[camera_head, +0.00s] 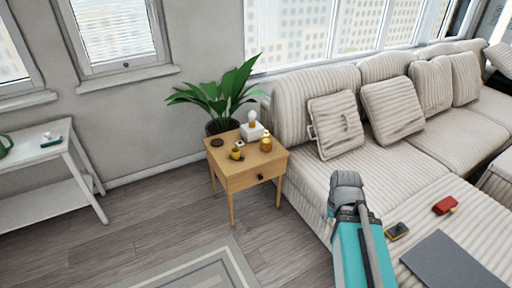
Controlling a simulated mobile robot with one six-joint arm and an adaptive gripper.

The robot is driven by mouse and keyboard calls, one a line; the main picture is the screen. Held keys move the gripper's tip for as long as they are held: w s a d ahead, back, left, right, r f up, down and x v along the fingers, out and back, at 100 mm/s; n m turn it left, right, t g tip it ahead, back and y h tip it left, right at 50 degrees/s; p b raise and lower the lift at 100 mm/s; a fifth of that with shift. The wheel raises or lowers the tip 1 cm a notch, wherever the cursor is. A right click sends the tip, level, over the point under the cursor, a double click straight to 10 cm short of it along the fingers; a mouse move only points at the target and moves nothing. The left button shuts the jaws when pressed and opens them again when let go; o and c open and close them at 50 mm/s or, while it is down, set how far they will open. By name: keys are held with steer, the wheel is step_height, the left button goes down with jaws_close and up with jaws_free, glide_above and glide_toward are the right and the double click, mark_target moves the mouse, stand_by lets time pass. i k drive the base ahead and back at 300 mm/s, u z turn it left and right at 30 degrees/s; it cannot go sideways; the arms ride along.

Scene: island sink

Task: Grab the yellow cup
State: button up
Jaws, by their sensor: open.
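A small yellow cup (236,154) stands near the front left of the wooden side table (248,178). My gripper (347,180) is at the dark grey end of my teal arm, in front of the sofa seat. It is open, with nothing visible in it, though its fingers are hard to make out. It is well to the right of the cup in the picture and apart from it.
On the table are a golden bottle-like thing (265,143), a white box-shaped thing (252,130) and a dark round thing (217,142). A potted plant (215,100) stands behind. The sofa (315,185) borders the right. Floor (165,215) is clear in front left.

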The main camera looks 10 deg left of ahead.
mark_target(235, 151)
steer(key=z, duration=0.3)
steer(key=i, duration=1.35)
steer(key=u, duration=0.55)
steer(key=i, duration=0.5)
steer(key=u, duration=0.3)
steer(key=k, duration=0.9)
steer(key=u, duration=0.05)
steer(key=i, duration=0.25)
steer(key=u, duration=0.1)
